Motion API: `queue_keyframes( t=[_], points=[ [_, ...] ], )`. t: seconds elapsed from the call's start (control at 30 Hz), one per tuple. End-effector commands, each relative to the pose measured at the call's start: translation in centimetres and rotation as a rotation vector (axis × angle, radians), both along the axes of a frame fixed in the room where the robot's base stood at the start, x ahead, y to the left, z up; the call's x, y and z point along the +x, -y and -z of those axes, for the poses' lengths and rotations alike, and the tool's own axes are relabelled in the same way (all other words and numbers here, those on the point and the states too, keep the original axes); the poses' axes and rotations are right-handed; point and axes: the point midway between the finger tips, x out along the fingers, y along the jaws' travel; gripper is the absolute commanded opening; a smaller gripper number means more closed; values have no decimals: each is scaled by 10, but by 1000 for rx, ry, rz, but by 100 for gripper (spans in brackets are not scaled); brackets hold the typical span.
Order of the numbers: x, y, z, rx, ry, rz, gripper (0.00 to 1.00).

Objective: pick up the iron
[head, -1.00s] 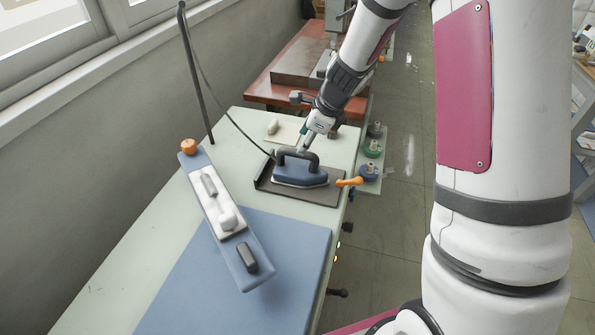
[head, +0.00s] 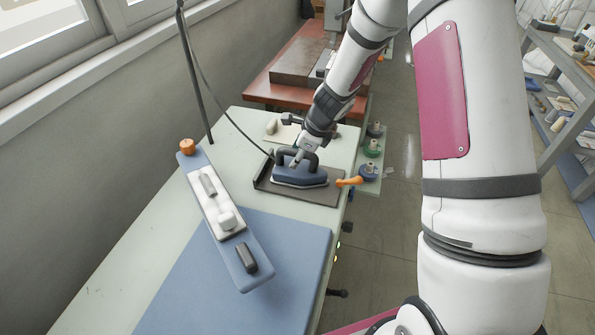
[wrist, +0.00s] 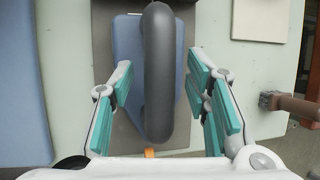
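The iron (head: 300,177) has a blue body and a dark arched handle. It sits on a dark rest plate (head: 323,193) on the pale table, with a cord running up to a pole on the left. In the wrist view the iron's handle (wrist: 159,75) runs lengthwise between my gripper's fingers, over the blue body (wrist: 127,55). My gripper (wrist: 161,85) is open, with a teal-padded finger on each side of the handle and gaps on both sides. In the head view my gripper (head: 297,160) is at the handle, and its fingers are partly hard to make out.
A narrow blue board (head: 256,265) with a white piece and a dark block stands left of the iron. A blue pad (head: 290,240) covers the near table. An orange handle (head: 349,182) and spools (head: 370,170) are at the right edge. A brown table (head: 290,90) stands behind.

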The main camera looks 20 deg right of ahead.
Motion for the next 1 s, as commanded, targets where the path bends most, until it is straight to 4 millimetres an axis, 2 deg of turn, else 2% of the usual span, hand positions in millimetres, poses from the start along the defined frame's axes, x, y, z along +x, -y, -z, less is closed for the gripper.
queue_keyframes(
  t=[0.03,0.17,0.67,1.0],
  points=[
    [0,0,0,0,0,0,29],
    [0,0,0,0,0,0,0],
    [1,0,-5,0,4,0,0],
    [2,-1,-35,-1,6,-1,0]
  ],
)
